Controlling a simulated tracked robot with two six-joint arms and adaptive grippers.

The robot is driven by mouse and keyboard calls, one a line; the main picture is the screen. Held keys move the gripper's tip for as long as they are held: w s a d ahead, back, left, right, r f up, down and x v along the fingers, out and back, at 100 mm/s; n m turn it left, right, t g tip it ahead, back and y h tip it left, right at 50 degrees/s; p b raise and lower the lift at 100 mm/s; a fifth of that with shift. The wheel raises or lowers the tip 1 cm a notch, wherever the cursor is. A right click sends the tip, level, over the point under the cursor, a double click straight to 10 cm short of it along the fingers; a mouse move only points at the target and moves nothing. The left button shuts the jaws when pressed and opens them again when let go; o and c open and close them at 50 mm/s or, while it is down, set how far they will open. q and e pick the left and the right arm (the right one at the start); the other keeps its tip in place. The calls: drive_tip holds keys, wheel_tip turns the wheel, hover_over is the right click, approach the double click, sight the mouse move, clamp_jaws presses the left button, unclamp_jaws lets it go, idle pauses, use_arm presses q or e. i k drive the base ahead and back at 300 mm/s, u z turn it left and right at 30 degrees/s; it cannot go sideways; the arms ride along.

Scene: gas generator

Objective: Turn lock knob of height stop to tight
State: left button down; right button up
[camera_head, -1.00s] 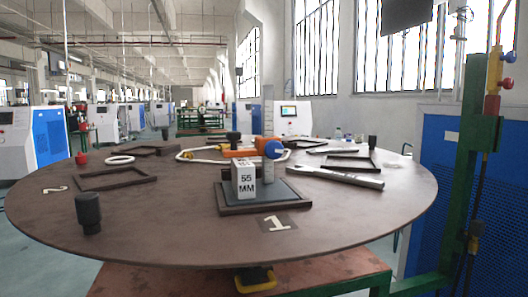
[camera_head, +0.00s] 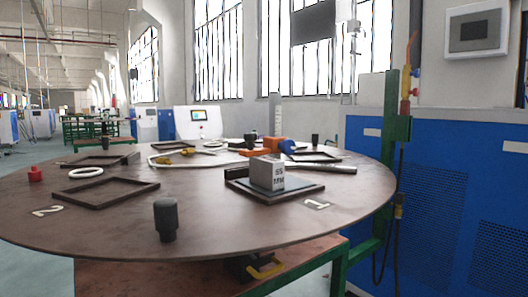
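The height stop stands behind a block on the round brown table. Its pale upright scale post (camera_head: 277,115) rises above an orange arm (camera_head: 262,151). A blue lock knob (camera_head: 288,146) sits at the right of the orange part, small and far off; I cannot tell how tight it is. The grey block (camera_head: 267,172), marked 55 MM, stands on a dark square plate (camera_head: 296,192) and covers the lower part of the stop. Neither of my grippers shows.
The round table (camera_head: 110,225) fills the middle. A black knob (camera_head: 165,218) stands near its front edge, with an empty dark frame (camera_head: 105,192), a white ring (camera_head: 85,172) and a red piece (camera_head: 36,173) at left. A green post (camera_head: 395,120) and blue cabinet (camera_head: 455,190) border the right.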

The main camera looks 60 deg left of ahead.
sight(288, 147)
drive_tip(key=u, duration=2.55)
drive_tip(key=k, duration=0.25)
drive_tip(key=z, duration=0.1)
